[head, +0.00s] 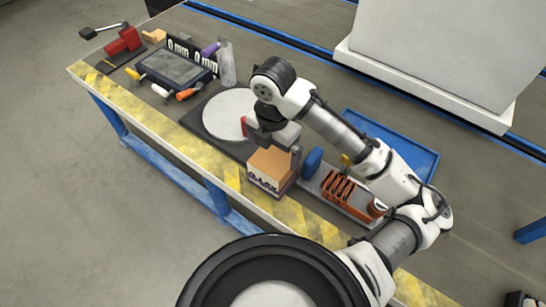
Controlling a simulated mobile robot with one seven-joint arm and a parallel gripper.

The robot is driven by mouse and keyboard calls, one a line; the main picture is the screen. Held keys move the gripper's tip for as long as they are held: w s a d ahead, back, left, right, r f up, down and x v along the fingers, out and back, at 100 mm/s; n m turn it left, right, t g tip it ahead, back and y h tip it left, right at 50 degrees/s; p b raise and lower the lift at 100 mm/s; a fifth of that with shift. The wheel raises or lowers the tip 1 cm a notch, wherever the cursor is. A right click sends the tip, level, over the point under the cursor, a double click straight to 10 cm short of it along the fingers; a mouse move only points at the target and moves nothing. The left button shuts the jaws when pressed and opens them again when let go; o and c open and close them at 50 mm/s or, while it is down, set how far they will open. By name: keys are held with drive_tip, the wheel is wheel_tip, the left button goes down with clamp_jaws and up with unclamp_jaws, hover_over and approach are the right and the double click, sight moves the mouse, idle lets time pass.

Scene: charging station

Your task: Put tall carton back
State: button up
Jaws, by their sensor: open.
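A carton (268,171) with a tan top and a white side with dark lettering stands upright near the front edge of the workbench (147,113), just below my gripper in the picture. My gripper (270,143) is open, its jaws spread wide, one finger with a red part at the left and one at the right. The right finger looks close beside the carton. I cannot tell whether the fingers touch it, and my gripper hides the carton's far side.
A white round plate (222,112) on a dark base lies left of my gripper. A grey bottle (226,64), a dark tray (172,68) and several tools stand at the left. A blue block (312,162), an orange rack (343,187) and a blue tray (413,148) are at the right.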

wheel_tip(320, 180, up, 6)
drive_tip(key=shift+f+p, duration=0.15)
drive_tip(key=shift+p, duration=0.25)
